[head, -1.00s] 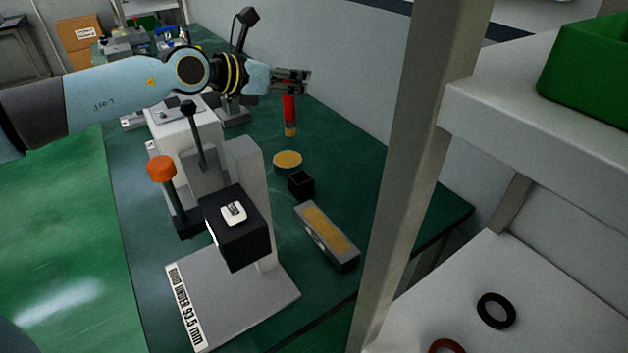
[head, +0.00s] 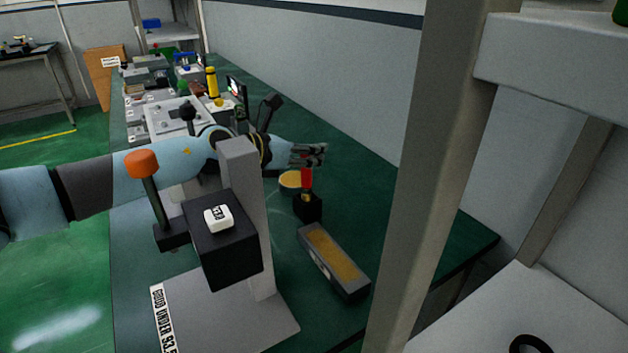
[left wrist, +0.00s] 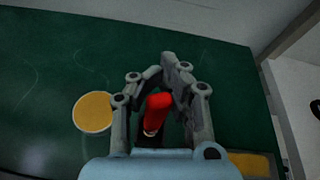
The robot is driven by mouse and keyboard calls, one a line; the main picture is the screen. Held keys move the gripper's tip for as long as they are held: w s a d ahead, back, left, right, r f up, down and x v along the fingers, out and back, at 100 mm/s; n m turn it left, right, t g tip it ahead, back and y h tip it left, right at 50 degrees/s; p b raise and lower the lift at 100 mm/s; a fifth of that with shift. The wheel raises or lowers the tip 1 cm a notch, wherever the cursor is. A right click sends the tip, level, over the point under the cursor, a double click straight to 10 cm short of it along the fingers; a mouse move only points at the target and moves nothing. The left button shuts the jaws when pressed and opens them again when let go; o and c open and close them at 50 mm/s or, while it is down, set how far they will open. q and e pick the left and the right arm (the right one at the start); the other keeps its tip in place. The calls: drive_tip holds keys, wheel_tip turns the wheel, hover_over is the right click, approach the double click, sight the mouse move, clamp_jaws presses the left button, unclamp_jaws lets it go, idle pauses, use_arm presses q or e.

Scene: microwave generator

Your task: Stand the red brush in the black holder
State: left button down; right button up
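The red brush (head: 306,180) is upright, with its red handle up and its tan lower end at the mouth of the black holder (head: 309,210). How deep it sits in the holder is hard to tell. My left gripper (head: 308,157) is at the top of the handle, shut on it. In the left wrist view, the red handle (left wrist: 157,112) lies between the two fingers (left wrist: 163,75), and the dark holder below is mostly hidden by the gripper. My right gripper is not in view.
A round yellow-topped dish (head: 291,180) stands beside the holder. A grey block with a tan top (head: 333,257) lies in front. A gauge stand with a black block (head: 222,245) and an orange-knobbed lever (head: 142,163) stand left. A grey post (head: 425,180) rises at right.

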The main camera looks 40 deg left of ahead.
sight(306, 178)
use_arm(q)
drive_tip(key=shift+f+b, duration=1.05)
drive_tip(key=shift+f, duration=0.9)
drive_tip(key=shift+f, duration=0.15)
drive_tip(key=c, duration=1.4)
unclamp_jaws()
drive_tip(key=shift+c, duration=0.2)
